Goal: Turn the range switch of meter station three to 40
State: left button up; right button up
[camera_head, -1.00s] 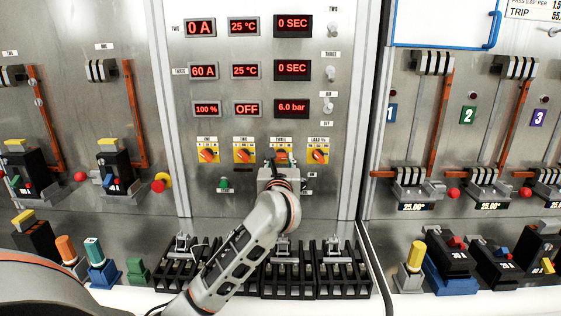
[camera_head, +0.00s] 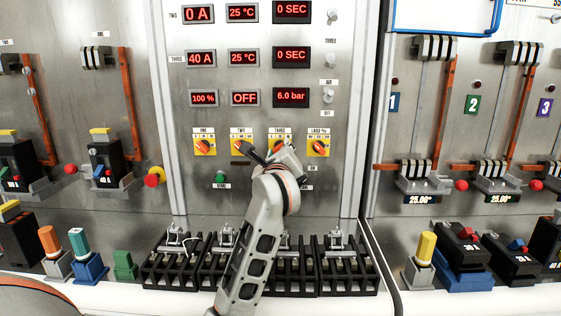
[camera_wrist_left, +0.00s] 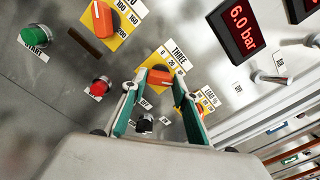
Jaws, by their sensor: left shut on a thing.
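The range switch of meter station three is an orange knob on a yellow plate (camera_head: 281,137), partly hidden behind my gripper in the head view. In the left wrist view the orange knob (camera_wrist_left: 158,76) sits under the label THREE. My left gripper (camera_wrist_left: 160,80) is shut on this knob, with one green-lined finger on each side. In the head view the left gripper (camera_head: 274,153) is at the panel and looks turned. The display of station three (camera_head: 201,59) reads 40 A. My right gripper is not in view.
Range switches ONE (camera_head: 204,146) and TWO (camera_head: 241,145) stand to the left, and the LOAD % switch (camera_head: 318,146) close to the right. A green button (camera_head: 220,177) sits below. Black fuse-like blocks (camera_head: 171,268) line the shelf under my arm.

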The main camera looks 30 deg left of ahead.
pick_arm(q)
jog(key=shift+n+b, duration=0.7)
jog(key=shift+n, duration=0.2)
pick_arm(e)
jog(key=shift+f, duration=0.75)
pick_arm(q)
jog(key=o, duration=1)
jog(key=shift+o, duration=0.4)
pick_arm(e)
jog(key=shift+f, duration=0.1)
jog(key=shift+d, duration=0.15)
pick_arm(q)
jog(key=v, duration=1.2)
jog(key=shift+s, duration=0.1)
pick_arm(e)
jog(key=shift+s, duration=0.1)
